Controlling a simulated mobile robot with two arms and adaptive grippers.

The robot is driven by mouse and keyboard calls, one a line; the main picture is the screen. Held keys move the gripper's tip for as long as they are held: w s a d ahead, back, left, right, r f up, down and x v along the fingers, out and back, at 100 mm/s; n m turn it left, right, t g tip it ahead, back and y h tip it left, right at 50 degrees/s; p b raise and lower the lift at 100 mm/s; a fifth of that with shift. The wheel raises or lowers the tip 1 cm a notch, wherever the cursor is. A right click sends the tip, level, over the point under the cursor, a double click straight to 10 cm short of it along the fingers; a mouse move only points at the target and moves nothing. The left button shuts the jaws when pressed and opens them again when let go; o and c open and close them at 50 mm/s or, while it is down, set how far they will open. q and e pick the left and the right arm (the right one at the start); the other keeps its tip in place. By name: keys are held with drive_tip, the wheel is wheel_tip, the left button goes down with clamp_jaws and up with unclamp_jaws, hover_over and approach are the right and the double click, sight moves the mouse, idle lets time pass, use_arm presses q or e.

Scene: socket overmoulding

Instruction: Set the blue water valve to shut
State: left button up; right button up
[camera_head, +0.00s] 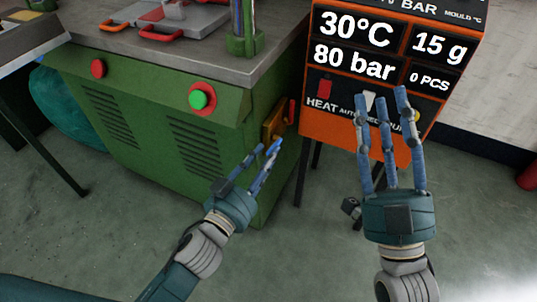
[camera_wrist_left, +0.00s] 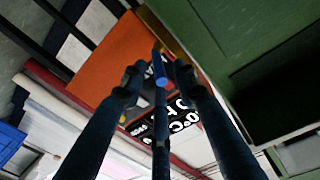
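A bright blue piece, which looks like the handle of the blue water valve (camera_head: 273,148), shows at the fingertips of my left gripper (camera_head: 255,158), beside the right end of the green machine. In the left wrist view a short blue bar (camera_wrist_left: 160,72) lies between the tips of my left gripper (camera_wrist_left: 157,76). Its fingers are apart; I cannot tell whether they touch the bar. The valve body is hidden, and the handle's setting cannot be read. My right gripper (camera_head: 382,110) is open and empty, in front of the orange control panel.
The green machine (camera_head: 150,125) has a red button (camera_head: 98,68) and a green button (camera_head: 202,98). A brass-coloured plate (camera_head: 272,122) with a red lever (camera_head: 291,112) is on its right side. The orange panel (camera_head: 350,145) stands close by. The floor (camera_head: 300,260) in front is mostly clear.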

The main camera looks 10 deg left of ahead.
use_arm(q)
drive_tip(key=shift+x, duration=0.75)
use_arm(e)
drive_tip(key=shift+s+r, duration=0.3)
drive_tip(key=shift+r, duration=0.15)
use_arm(q)
clamp_jaws()
use_arm(e)
drive_tip(key=shift+d, duration=0.1)
